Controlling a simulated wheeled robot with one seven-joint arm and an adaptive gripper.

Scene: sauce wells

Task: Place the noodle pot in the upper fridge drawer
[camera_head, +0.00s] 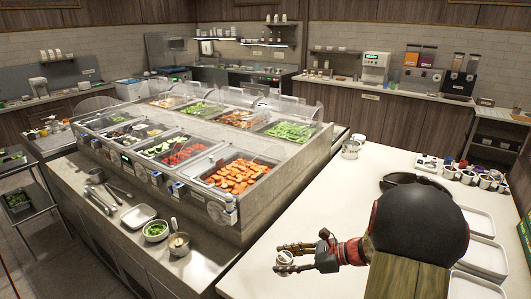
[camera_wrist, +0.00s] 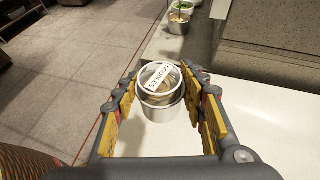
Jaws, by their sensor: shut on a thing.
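The noodle pot (camera_wrist: 160,88) is a small round metal pot with a clear lid and a label reading "NOODLES". It sits between the yellow-padded fingers of my gripper (camera_wrist: 160,104) in the wrist view, and my gripper is shut on it. In the head view my gripper (camera_head: 284,258) holds the pot (camera_head: 284,257) near the left edge of the white counter (camera_head: 250,285). I cannot tell whether the pot touches the counter. No upper fridge drawer can be clearly made out in either view.
A food bar (camera_head: 290,170) with several filled wells stands left of the counter. On its front ledge are a white tray (camera_head: 138,216), a bowl of greens (camera_head: 156,231) and a metal pot (camera_head: 179,244). White trays (camera_head: 484,257) and small cups (camera_head: 467,177) stand at right. The counter's middle is clear.

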